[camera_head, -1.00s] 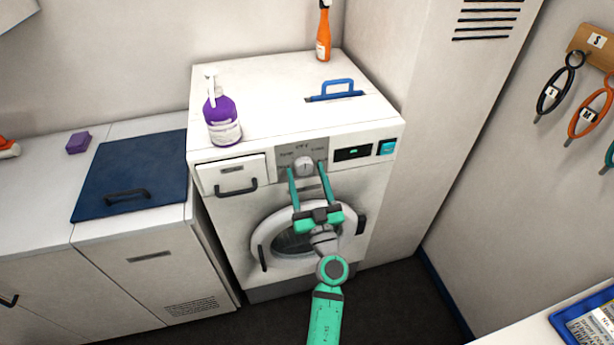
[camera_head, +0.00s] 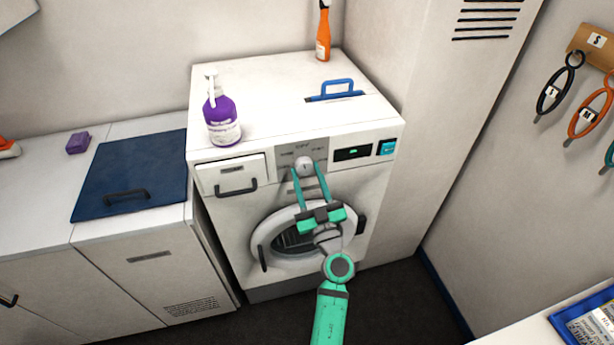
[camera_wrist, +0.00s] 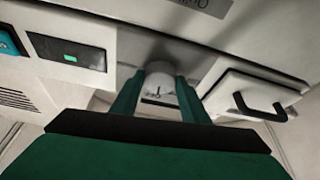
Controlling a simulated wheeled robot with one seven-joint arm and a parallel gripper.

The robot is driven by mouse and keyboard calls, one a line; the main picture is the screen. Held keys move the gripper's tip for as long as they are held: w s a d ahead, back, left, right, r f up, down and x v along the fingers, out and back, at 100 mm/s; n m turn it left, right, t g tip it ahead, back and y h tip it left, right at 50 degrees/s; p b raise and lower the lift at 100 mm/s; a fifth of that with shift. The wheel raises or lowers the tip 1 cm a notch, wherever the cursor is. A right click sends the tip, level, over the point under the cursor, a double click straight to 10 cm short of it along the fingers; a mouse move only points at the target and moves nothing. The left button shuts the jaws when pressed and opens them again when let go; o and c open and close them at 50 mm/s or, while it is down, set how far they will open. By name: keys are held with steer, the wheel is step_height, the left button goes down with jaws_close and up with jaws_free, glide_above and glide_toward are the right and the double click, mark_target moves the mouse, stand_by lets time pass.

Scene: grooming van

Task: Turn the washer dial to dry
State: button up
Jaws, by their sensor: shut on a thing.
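The washer (camera_head: 222,275) stands in the middle of the head view. Its round, pale dial (camera_head: 304,163) sits on a grey panel (camera_head: 287,152) at the top of its front. My green gripper (camera_head: 306,169) reaches up from below, with one finger on each side of the dial, shut on it. In the wrist view the dial (camera_wrist: 160,83) shows between the two fingers of my gripper (camera_wrist: 160,98). A short dark mark shows on the dial's face. The panel's lettering is too small to read, so I cannot tell which setting the dial is at.
Left of the dial is a drawer with a dark handle (camera_head: 237,190); right are a dark display (camera_head: 352,153) and a teal button (camera_head: 386,147). The round door (camera_head: 262,238) is below, behind my arm. A purple bottle (camera_head: 222,122) stands on top.

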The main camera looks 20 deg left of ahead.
steer(key=n+g, duration=0.1)
steer(key=n, duration=0.1)
steer(key=n+y, duration=0.1)
steer(key=n, duration=0.1)
steer(key=n+g+y, duration=0.1)
steer(key=n, duration=0.1)
steer(key=shift+w+d+r+g, duration=0.1)
steer(key=shift+w+d+g, duration=0.05)
steer(key=shift+d+g, duration=0.15)
steer(key=n+g, duration=0.1)
steer(key=n, duration=0.1)
steer(key=n+g+y, duration=0.1)
steer(key=n, duration=0.2)
steer(key=shift+r, duration=0.15)
steer(key=n+g, duration=0.1)
steer(key=n, duration=0.1)
steer(key=n+g, duration=0.1)
steer(key=n, duration=0.2)
steer(key=shift+w+d+r+h, duration=0.1)
steer(key=shift+r+h, duration=0.05)
steer(key=shift+h, duration=0.15)
steer(key=shift+r+n+g+h, duration=0.1)
steer(key=shift+n+g+h, duration=0.2)
steer(key=shift+n, duration=0.7)
steer(key=shift+r+n+g+h, duration=0.1)
steer(key=shift+n+g, duration=0.3)
steer(key=shift+n, duration=0.6)
steer(key=shift+f, duration=0.1)
steer(key=o, duration=1.1)
steer(key=shift+c, duration=0.2)
